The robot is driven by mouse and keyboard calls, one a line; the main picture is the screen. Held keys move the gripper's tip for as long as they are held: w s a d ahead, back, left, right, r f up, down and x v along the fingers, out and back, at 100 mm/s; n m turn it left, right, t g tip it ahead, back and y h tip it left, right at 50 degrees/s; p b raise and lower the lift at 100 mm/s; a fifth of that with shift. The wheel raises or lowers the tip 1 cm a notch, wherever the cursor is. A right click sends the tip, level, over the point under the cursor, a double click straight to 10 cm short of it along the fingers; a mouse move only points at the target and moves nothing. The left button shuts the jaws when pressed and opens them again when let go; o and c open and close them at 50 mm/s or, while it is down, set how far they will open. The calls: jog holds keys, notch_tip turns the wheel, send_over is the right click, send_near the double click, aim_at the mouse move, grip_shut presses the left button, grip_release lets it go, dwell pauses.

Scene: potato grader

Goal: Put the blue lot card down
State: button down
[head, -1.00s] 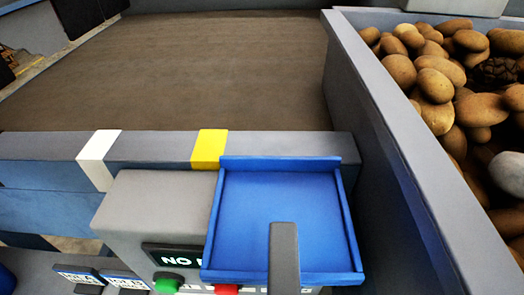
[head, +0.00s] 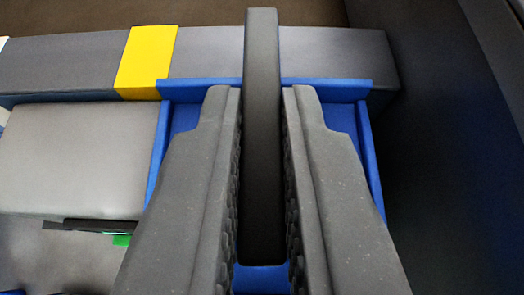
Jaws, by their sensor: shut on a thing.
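My gripper (head: 262,92) is shut on an upright dark grey bar (head: 262,140), with one ridged finger on each side of it. The bar sits in front of a shallow blue tray (head: 376,165) with raised rims, on top of a grey console. I cannot tell whether the bar belongs to the blue lot card. No separate blue card can be made out. The fingers and the bar hide most of the tray floor. A small blue patch shows below the bar's lower end.
A grey ledge (head: 345,55) with a yellow stripe (head: 147,60) runs behind the tray. The grey console top (head: 75,155) lies to the left, with part of a green button (head: 121,240) below it. A dark wall (head: 440,140) rises at the right.

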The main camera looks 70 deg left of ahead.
jog(key=shift+f, duration=0.25)
jog(key=c, duration=1.5)
grip_release()
jog(key=shift+s+d+r, duration=0.15)
jog(key=shift+d+r, duration=0.15)
jog(key=shift+d, duration=0.05)
jog(key=p+v, duration=0.1)
jog(key=v, duration=1)
jog(key=shift+d, duration=0.1)
